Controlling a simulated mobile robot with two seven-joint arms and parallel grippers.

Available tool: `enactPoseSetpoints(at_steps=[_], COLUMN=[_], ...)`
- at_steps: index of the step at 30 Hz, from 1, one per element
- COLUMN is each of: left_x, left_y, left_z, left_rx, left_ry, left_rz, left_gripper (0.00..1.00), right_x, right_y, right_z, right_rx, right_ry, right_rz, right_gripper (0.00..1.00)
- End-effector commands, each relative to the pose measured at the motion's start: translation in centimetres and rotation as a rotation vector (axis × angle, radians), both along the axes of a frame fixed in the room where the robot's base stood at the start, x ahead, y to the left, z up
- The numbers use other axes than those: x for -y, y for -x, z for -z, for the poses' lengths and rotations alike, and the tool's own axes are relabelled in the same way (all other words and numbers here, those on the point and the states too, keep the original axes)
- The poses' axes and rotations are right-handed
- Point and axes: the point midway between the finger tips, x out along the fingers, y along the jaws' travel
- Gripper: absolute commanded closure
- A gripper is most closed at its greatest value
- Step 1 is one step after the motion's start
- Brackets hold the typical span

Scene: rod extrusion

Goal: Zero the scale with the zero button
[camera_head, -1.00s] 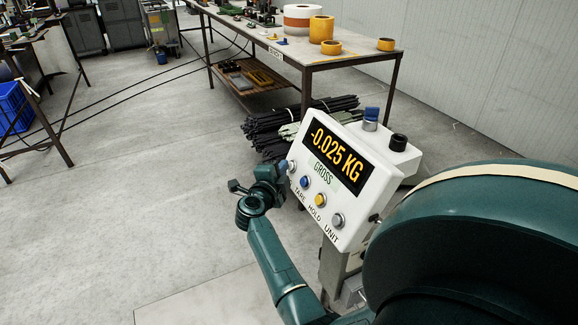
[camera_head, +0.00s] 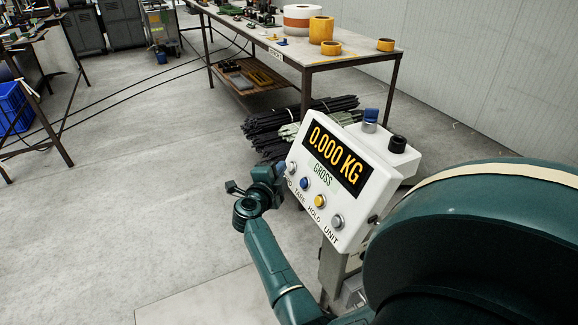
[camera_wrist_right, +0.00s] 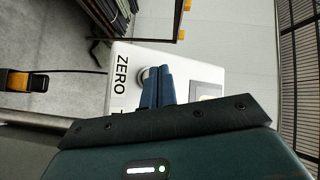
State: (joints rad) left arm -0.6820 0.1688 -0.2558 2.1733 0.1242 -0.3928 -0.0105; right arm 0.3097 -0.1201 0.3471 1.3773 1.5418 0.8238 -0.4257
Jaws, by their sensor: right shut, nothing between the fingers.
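The white scale indicator (camera_head: 374,188) faces left on its post, and its display (camera_head: 337,159) reads 0.000 KG with GROSS below. A row of buttons runs under the display: a grey zero button (camera_head: 291,168) at the left end, then blue, yellow and grey ones. My right gripper (camera_head: 279,168) is at the panel's left end, beside the zero button. In the right wrist view its blue fingers (camera_wrist_right: 158,87) are shut together with nothing between them, in front of the round zero button (camera_wrist_right: 143,76) by the ZERO label. Whether they touch it is hard to tell. My left gripper is out of view.
A workbench (camera_head: 350,55) with orange and white rolls stands behind the indicator. Bundles of dark rods (camera_head: 270,131) lie behind the panel. A blue crate (camera_head: 14,108) is at the far left. The floor left of my arm is clear.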

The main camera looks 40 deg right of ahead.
Motion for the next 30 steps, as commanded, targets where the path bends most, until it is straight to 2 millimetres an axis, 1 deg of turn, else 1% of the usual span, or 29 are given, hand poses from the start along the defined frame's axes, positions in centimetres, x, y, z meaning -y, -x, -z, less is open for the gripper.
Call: enactPoseSetpoints(at_steps=[3,14,17,30], left_x=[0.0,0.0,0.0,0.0], left_y=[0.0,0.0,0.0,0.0], left_z=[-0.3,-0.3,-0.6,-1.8], left_rx=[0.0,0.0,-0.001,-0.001], left_ry=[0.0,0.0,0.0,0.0], left_rz=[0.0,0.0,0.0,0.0], left_gripper=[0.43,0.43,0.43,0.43], right_x=[-0.4,-0.6,-1.2,-4.9], right_y=[-0.2,-0.2,-0.4,-1.6], right_z=[-0.3,-0.3,-0.7,-2.3], right_rx=[0.001,0.001,0.002,0.002], right_ry=[-0.001,0.0,-0.002,-0.006], right_rz=[-0.001,-0.003,-0.004,-0.005], right_gripper=[1.0,1.0,1.0,1.0])
